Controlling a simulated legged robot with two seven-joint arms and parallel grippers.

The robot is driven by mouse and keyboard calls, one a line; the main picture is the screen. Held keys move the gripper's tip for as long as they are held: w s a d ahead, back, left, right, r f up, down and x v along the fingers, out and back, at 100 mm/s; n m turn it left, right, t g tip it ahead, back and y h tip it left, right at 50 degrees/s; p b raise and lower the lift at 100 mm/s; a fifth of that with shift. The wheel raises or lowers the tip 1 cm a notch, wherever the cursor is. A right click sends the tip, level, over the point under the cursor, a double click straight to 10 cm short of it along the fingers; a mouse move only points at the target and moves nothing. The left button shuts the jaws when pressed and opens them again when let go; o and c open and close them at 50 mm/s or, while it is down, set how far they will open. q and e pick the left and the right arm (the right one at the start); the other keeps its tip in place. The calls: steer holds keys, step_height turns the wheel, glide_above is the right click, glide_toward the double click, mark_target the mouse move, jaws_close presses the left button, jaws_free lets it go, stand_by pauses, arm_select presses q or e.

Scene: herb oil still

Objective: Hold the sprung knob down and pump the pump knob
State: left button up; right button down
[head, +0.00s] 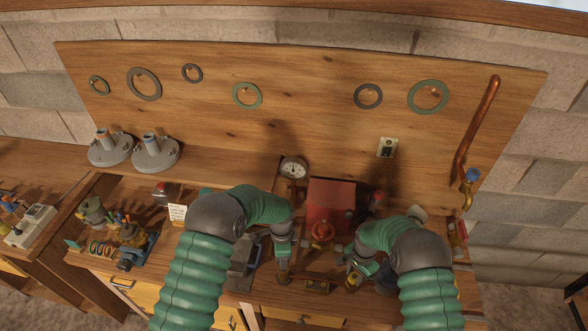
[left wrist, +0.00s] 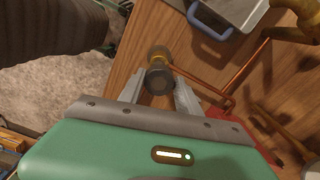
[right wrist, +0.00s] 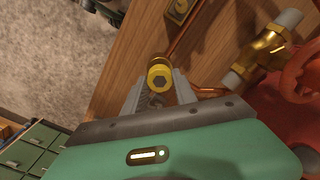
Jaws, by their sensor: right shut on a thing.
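A round dark knob (left wrist: 158,80) on a brass stem is between the fingertips of my left gripper (left wrist: 157,88) in the left wrist view. The fingers flank it closely; whether they grip it I cannot tell. A yellow knob with a dark hexagonal centre (right wrist: 160,76) is in the right wrist view, and my right gripper (right wrist: 158,84) is shut on it. In the head view my left gripper (head: 283,262) and right gripper (head: 354,268) are both low at the bench's front, on either side of a red valve wheel (head: 322,231). Which knob is sprung I cannot tell.
A red box (head: 331,198) stands behind the wheel, beside a round gauge (head: 292,168). A small brass plate (head: 316,286) lies between my grippers. A brass fitting (right wrist: 262,50) and copper pipe are close to my right gripper. Rings hang on the wooden backboard (head: 310,120).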

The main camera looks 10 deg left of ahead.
arm_select(q)
steer(key=o, duration=0.5)
steer(key=shift+w, duration=0.25)
steer(key=shift+c, duration=0.2)
steer(key=shift+s+f, duration=0.1)
step_height(320, 180, up, 12)
